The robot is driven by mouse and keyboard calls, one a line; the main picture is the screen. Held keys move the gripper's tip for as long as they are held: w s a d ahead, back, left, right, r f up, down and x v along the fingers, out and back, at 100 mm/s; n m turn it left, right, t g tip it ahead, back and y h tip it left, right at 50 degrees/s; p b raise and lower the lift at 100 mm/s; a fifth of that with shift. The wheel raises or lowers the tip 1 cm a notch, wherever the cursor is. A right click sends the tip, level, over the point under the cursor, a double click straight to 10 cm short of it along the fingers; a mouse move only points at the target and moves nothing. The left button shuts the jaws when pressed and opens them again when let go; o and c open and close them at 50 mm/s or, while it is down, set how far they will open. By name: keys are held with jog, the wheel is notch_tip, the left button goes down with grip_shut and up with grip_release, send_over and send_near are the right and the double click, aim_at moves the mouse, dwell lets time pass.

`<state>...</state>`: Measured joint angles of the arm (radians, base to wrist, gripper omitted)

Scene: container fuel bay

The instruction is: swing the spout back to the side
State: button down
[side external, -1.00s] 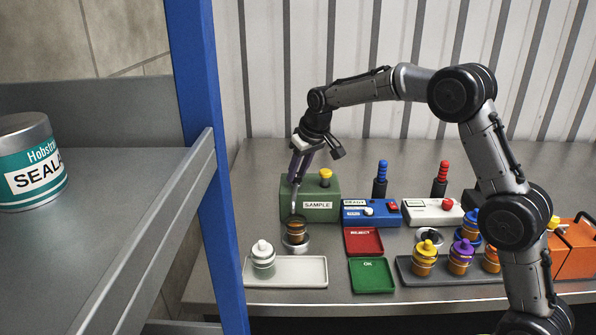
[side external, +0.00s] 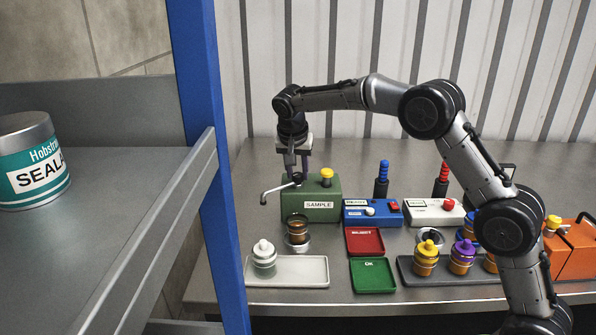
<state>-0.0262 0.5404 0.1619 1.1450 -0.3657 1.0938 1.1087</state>
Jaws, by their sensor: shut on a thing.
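The spout (side external: 277,191) is a thin metal pipe on the green SAMPLE box (side external: 310,208). It points left with its bent tip beside the box, clear of the jar. My gripper (side external: 296,177) points down at the box's left part and is shut on the spout near its pivot end. The fingers partly hide that end. An open jar of brown liquid (side external: 297,231) stands on a round metal stand (side external: 298,245) in front of the box. A yellow knob (side external: 326,176) tops the box.
A white tray (side external: 310,271) with a white-capped jar (side external: 264,260) lies in front. Red (side external: 364,242) and green (side external: 373,277) trays, blue (side external: 372,214) and white (side external: 433,213) devices stand to the right. A blue post (side external: 203,130) and shelf are at left.

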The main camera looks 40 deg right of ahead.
aim_at(288, 185)
jog(key=m+g, duration=0.1)
jog(key=m, duration=0.2)
jog(key=shift+w+a+m+g, duration=0.1)
jog(key=shift+m+g, duration=0.2)
jog(key=shift+m, duration=0.1)
jog(key=shift+m+g+h, duration=0.3)
jog(key=shift+m+g, duration=0.3)
jog(key=shift+m, duration=1.1)
jog(key=c, duration=0.5)
grip_release()
jog(key=shift+c, duration=0.2)
jog(key=shift+w, duration=0.1)
jog(key=v, duration=0.6)
jog(key=shift+a+r, duration=0.1)
jog(key=shift+r, duration=0.05)
jog(key=shift+a+r, duration=0.2)
jog(key=shift+r, duration=0.35)
